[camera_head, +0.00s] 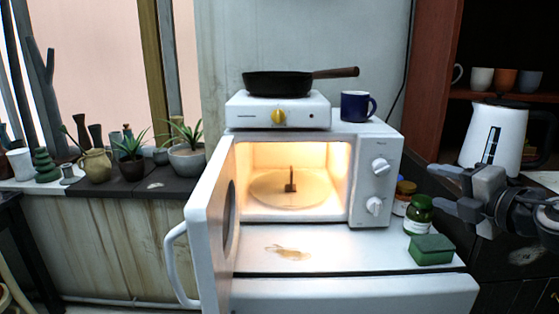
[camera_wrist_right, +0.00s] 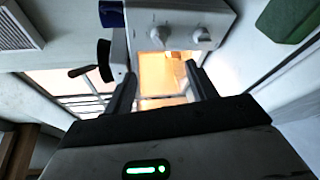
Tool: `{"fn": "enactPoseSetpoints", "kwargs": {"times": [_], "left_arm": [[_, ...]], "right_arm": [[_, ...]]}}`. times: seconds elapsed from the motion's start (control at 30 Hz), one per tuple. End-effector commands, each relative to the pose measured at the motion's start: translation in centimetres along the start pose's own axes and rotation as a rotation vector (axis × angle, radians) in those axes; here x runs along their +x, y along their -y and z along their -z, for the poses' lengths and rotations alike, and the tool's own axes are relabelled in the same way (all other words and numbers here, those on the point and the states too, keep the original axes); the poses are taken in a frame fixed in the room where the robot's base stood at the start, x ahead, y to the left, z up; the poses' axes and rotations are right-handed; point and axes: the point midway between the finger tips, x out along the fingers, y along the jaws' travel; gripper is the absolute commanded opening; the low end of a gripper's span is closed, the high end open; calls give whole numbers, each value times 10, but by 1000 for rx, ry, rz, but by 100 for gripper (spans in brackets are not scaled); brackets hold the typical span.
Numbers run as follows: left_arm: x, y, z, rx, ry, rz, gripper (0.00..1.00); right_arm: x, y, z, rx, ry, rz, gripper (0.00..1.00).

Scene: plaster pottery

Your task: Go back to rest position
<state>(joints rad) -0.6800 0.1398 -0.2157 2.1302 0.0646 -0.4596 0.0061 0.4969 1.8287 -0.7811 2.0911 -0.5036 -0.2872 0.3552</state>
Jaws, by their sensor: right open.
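My right gripper (camera_head: 440,189) is at the right side of the head view, in front of the white kettle and to the right of the microwave. Its two fingers are apart with nothing between them. In the right wrist view the same open fingers (camera_wrist_right: 161,88) point toward the lit microwave, with free space between the tips. The white microwave (camera_head: 367,200) has its door (camera_head: 205,230) swung open to the left and its inside lit. A small brown upright object (camera_head: 291,181) stands on its turntable (camera_head: 265,190). My left gripper is in neither view.
A hot plate (camera_head: 300,112) with a black pan (camera_head: 277,84) and a blue mug (camera_head: 355,106) stand on the microwave. A green-lidded jar (camera_head: 418,215) and a green box (camera_head: 431,250) lie near my right gripper. The white kettle (camera_head: 492,135) is behind it. Potted plants (camera_head: 187,155) line the left sill.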

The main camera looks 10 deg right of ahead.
Motion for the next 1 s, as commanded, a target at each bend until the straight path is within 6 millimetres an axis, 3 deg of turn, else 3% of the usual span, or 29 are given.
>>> {"fn": "enactPoseSetpoints", "kwargs": {"times": [0.07,0.17,0.3,0.43,0.6,0.7,0.83,1.0], "left_arm": [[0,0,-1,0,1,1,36],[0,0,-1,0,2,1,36],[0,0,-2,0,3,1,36],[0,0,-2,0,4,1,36],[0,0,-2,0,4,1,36],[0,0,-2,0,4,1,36],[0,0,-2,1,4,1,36],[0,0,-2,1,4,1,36]], "right_arm": [[4,6,8,21,-16,5,57],[16,25,39,101,-69,18,57],[34,74,119,340,-181,66,57],[33,119,198,631,-246,134,57],[11,168,280,1030,-238,245,57],[-10,194,318,1266,-184,317,57],[-39,224,353,1541,-70,405,57],[-71,252,377,1771,78,479,57]]}}
